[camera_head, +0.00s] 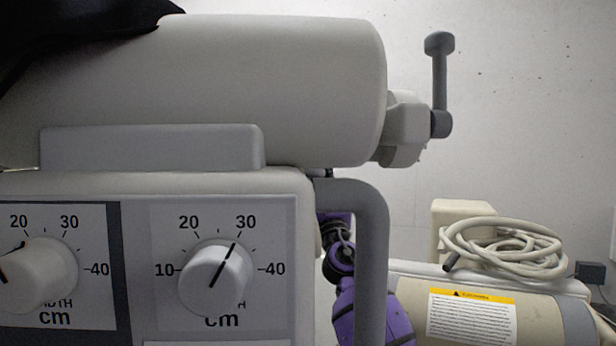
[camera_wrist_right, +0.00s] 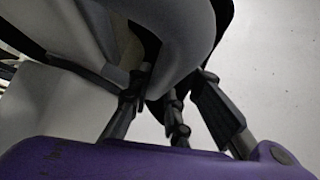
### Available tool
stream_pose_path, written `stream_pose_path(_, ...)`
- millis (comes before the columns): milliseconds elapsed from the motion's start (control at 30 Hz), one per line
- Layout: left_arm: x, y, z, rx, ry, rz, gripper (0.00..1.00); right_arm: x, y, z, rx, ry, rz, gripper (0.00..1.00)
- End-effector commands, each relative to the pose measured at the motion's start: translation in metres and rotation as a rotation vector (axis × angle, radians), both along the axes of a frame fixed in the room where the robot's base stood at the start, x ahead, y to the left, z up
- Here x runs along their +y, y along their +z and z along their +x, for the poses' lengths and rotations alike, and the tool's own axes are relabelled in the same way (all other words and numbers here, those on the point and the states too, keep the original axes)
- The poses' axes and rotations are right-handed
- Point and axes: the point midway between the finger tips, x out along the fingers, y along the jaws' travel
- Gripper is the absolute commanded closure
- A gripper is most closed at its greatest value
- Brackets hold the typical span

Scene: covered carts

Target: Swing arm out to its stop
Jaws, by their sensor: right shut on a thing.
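A large pale grey cylinder-shaped housing (camera_head: 270,90) lies sideways in the head view, above a panel with two dials. A small crank-like dark grey lever (camera_head: 439,82) stands at its right end. My purple right arm shows low in the head view, partly behind a grey bent tube (camera_head: 370,240); its gripper is hidden there. In the right wrist view my right gripper (camera_wrist_right: 165,100) is shut on a smooth, rounded grey part (camera_wrist_right: 180,45). I cannot tell which part of the machine this is. My left gripper is not in view.
The panel's white dials (camera_head: 215,278) face me. A black cover (camera_head: 80,30) hangs over the top left. At the lower right a beige unit (camera_head: 410,285) carries a coiled pale hose (camera_head: 505,245). A bare wall fills the upper right.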

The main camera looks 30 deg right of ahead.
Motion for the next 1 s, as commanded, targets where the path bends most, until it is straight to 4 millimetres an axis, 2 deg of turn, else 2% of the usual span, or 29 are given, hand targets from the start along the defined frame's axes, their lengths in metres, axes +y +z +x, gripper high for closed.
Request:
stream_pose_path(367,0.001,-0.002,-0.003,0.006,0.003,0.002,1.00,0.000,-0.002,0.001,0.001,0.010,0.002,1.00)
stream_pose_path(400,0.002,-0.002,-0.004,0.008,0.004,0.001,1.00,0.000,-0.002,0.001,0.002,0.010,0.001,0.80)
stream_pose_path(533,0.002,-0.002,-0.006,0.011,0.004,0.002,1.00,0.000,-0.002,0.001,0.002,0.010,0.001,0.63)
stream_pose_path(767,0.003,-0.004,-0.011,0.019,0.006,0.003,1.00,0.000,-0.001,0.001,0.002,0.010,0.001,0.63)
stream_pose_path(867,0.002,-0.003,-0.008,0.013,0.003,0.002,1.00,0.000,-0.003,0.000,0.002,0.009,0.000,0.63)
stream_pose_path(1000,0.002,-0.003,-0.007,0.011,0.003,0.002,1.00,0.003,-0.014,-0.010,0.004,0.010,-0.001,0.63)
